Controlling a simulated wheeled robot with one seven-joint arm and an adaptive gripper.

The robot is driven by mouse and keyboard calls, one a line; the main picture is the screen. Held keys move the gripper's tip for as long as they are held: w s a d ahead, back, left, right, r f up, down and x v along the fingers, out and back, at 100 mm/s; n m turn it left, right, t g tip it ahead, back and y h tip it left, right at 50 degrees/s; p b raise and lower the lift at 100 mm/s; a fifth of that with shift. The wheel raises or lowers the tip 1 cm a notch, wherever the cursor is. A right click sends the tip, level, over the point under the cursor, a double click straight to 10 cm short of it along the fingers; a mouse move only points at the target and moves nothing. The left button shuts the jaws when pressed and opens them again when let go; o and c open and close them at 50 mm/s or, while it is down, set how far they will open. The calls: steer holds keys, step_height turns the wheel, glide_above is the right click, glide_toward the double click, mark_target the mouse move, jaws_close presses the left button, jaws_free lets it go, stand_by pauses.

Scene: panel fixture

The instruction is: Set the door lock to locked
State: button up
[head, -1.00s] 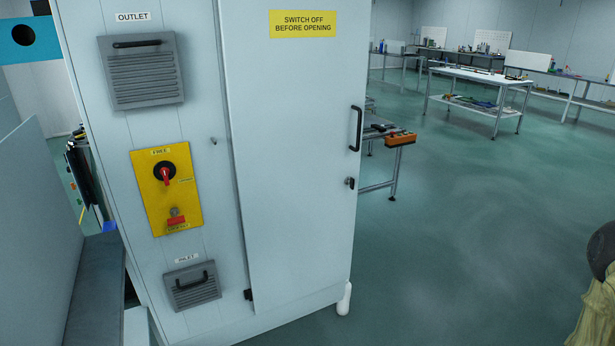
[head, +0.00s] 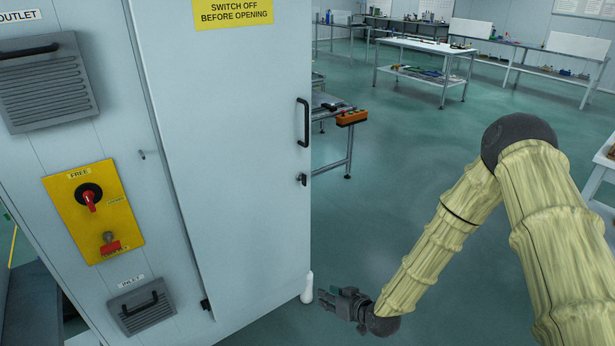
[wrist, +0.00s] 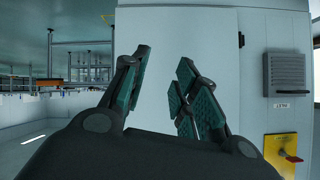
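The tall pale cabinet's door (head: 225,160) is closed. Its small dark door lock (head: 301,179) sits near the door's right edge, below the black handle (head: 303,122). The lock's setting is too small to read. My gripper (head: 322,298) is low, just right of the cabinet's bottom right corner, well below the lock and apart from it. In the wrist view, which appears upside down, my gripper's fingers (wrist: 160,78) are spread with nothing between them. The lock cannot be made out in that view.
A yellow switch panel (head: 93,211) with a red knob is left of the door, between two vents. A white bottle-shaped object (head: 307,288) stands at the cabinet's foot. A bench (head: 335,125) stands behind the door edge. The floor right of the cabinet is open.

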steer(key=w+a+r+n+t+y+p, duration=0.1)
steer(key=w+r+n+t+y, duration=0.15)
steer(key=w+r, duration=0.9)
steer(key=t+y+p, duration=0.1)
steer(key=t, duration=0.2)
glide_toward(303, 179)
steer(key=shift+n, duration=0.45)
steer(key=p+x, duration=0.3)
steer(key=x, duration=0.4)
steer(key=shift+w+f, duration=0.1)
steer(key=shift+w, duration=0.4)
jaws_close()
